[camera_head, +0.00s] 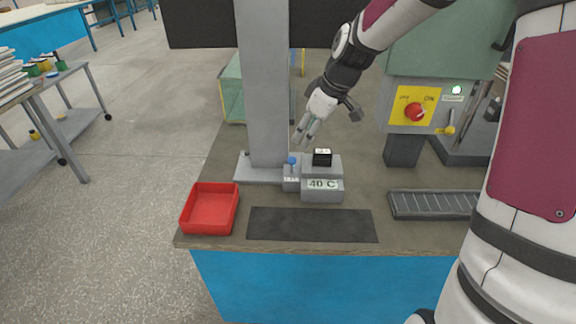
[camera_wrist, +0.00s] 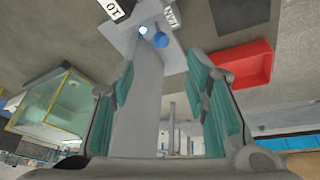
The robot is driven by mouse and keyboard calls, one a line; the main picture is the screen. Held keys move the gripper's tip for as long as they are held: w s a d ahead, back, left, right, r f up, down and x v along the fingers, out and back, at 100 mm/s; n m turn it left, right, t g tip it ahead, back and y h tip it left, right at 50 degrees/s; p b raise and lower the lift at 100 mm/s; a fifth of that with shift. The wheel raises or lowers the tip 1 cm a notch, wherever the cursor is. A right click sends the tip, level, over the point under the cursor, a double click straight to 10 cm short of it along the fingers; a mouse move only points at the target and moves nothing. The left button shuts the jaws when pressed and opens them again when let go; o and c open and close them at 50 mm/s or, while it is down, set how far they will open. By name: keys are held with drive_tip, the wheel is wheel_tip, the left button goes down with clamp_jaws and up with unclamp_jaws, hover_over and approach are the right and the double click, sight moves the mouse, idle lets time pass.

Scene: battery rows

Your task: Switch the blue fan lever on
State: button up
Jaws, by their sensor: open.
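The blue fan lever (camera_head: 292,160) is a small blue knob on a grey box left of the 40 C display (camera_head: 322,184), at the foot of the grey column. In the wrist view the blue knob (camera_wrist: 160,40) shows near the top, beyond the fingers, beside a small bright light. My gripper (camera_head: 302,134) is above and slightly right of the knob in the head view, apart from it. It is open and empty, with its teal finger pads spread in the wrist view (camera_wrist: 162,92). I cannot tell the lever's exact position.
A red tray (camera_head: 187,219) stands at the front left, and a dark mat (camera_head: 312,226) lies in front of the display. The grey column (camera_head: 263,90) rises close behind the lever. A yellow panel with a red knob (camera_head: 414,112) is at the right.

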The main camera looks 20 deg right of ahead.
sight(293, 158)
drive_tip(key=b+x, duration=0.2)
drive_tip(key=x, duration=1.1)
drive_tip(key=shift+w+f, duration=0.15)
drive_tip(key=shift+f, duration=0.15)
clamp_jaws()
